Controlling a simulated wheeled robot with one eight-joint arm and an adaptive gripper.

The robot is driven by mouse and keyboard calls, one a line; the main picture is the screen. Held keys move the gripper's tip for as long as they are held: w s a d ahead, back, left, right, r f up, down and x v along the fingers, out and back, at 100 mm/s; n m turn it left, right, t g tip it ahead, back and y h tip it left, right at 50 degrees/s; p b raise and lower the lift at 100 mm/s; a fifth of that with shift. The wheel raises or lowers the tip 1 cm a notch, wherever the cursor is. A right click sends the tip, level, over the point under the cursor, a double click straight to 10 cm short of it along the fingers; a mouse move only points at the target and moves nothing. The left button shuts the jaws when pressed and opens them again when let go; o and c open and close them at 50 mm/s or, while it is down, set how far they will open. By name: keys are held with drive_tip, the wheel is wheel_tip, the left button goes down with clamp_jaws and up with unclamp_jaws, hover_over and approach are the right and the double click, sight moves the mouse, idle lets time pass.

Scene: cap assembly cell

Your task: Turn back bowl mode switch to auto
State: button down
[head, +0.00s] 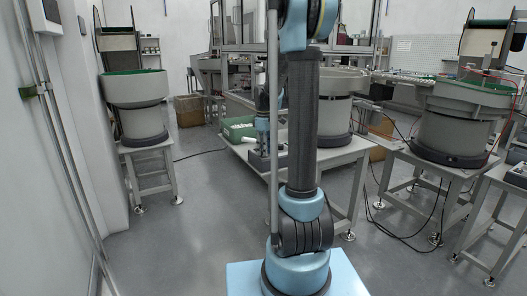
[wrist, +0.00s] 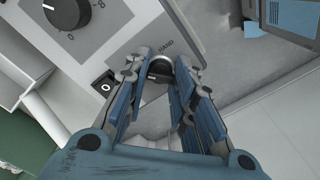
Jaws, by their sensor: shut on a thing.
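In the wrist view, the mode switch (wrist: 158,73) is a dark round knob on a light grey control panel (wrist: 135,22), beside the printed word HAND. My gripper (wrist: 166,72) has its blue-padded fingers on both sides of the knob and is shut on it. The fingers partly cover the knob, so its pointer direction and the AUTO mark cannot be read. In the head view, my arm crosses the middle and hides part of the bench; the switch itself is too small to make out.
In the head view, bowl feeders stand at left (head: 137,90), middle (head: 338,82) and right (head: 455,105). A green bin (head: 238,130) is on the bench. Cables lie on the floor at right.

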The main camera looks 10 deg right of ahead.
drive_tip(key=shift+w+d+n, duration=0.1)
drive_tip(key=shift+n, duration=0.5)
drive_tip(key=c, duration=1.3)
unclamp_jaws()
wheel_tip(320, 180, up, 12)
drive_tip(key=shift+f, duration=0.1)
